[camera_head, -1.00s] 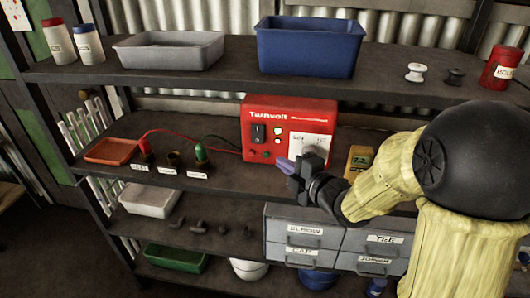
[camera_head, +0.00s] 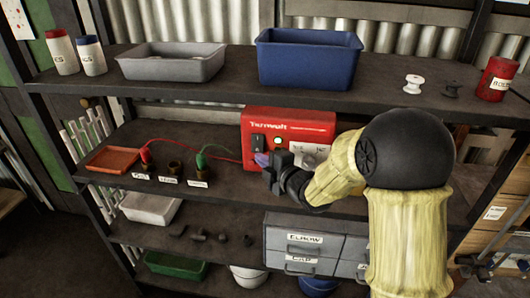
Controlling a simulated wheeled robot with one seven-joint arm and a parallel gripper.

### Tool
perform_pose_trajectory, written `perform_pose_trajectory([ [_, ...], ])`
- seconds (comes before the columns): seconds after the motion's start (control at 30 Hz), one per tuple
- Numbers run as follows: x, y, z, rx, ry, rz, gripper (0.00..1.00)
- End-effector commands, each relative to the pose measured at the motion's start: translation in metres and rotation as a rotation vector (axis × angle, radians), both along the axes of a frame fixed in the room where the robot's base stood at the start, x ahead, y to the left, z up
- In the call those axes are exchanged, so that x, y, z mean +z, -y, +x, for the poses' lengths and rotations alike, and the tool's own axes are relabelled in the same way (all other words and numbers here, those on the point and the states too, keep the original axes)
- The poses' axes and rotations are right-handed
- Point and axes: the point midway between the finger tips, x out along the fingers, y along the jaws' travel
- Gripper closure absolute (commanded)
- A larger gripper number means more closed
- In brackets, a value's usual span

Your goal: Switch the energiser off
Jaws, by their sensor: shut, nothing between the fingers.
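The energiser is a red box (camera_head: 310,122) marked Tarnvolt at the back of the middle shelf. Its black rocker switch (camera_head: 259,142) is on the left of the front face, and I cannot tell which way it is set. A small pale light (camera_head: 278,143) shows to the right of the switch. My gripper (camera_head: 262,160) is shut and empty, with its purplish fingertips just in front of and below the switch. I cannot tell whether they touch the box. My gripper and arm hide the lower front and part of the white note.
A red lead (camera_head: 145,153) and a green lead (camera_head: 201,158) run to labelled posts left of the energiser. An orange tray (camera_head: 113,160) lies farther left. The upper shelf holds a grey tub (camera_head: 171,66) and blue tub (camera_head: 310,75), above my arm. Grey drawers (camera_head: 305,238) stand below.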

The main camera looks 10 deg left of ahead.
Motion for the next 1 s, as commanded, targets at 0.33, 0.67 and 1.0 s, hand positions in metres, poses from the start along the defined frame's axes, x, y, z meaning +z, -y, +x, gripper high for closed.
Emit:
perform_pose_trajectory([
  [0.33, -0.008, -0.002, 0.040, -0.001, -0.001, -0.001, 1.00],
  [0.67, -0.009, -0.002, 0.041, -0.001, 0.000, 0.000, 1.00],
  [1.0, -0.016, -0.002, 0.045, 0.000, 0.043, 0.001, 1.00],
])
